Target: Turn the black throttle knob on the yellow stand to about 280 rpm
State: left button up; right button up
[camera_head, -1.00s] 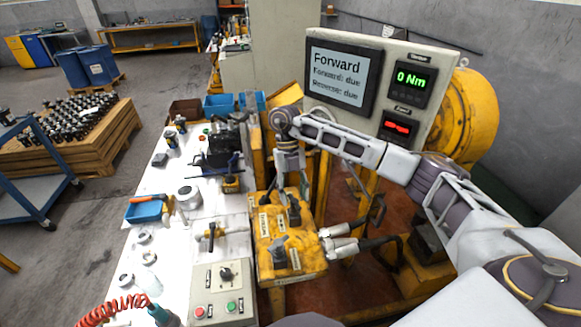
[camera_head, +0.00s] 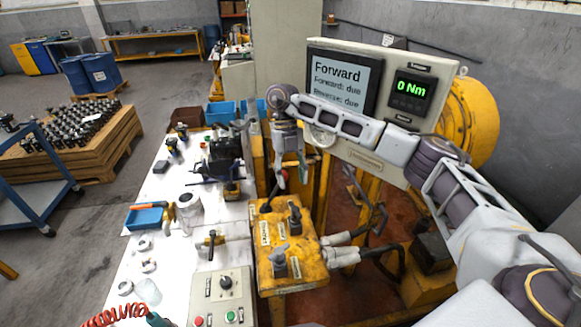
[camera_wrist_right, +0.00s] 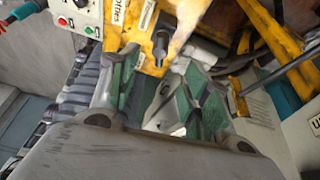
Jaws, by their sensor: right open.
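The yellow stand (camera_head: 265,281) carries several dark knobs and white labels. A dark lever knob (camera_head: 271,196) stands at its far left corner, close to a label that seems to read Throttle; the gripper partly crowds it. A black knob (camera_head: 295,220) and a greyer one (camera_head: 279,260) sit nearer. My right gripper (camera_head: 292,176) hangs fingers down just above the far end of the stand. In the right wrist view its green-padded fingers (camera_wrist_right: 165,85) are apart, with a dark knob (camera_wrist_right: 161,45) beyond them. Contact cannot be told. My left gripper is out of view.
A screen (camera_head: 341,77) reads Forward, and a green display (camera_head: 409,90) reads 0 Nm. My right arm covers the display below it. A control box (camera_head: 222,297) stands at the near left. Hose fittings (camera_head: 342,256) stick out from the stand's right side.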

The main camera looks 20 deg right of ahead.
jog(key=shift+v, duration=1.4)
jog(key=shift+c, duration=0.2)
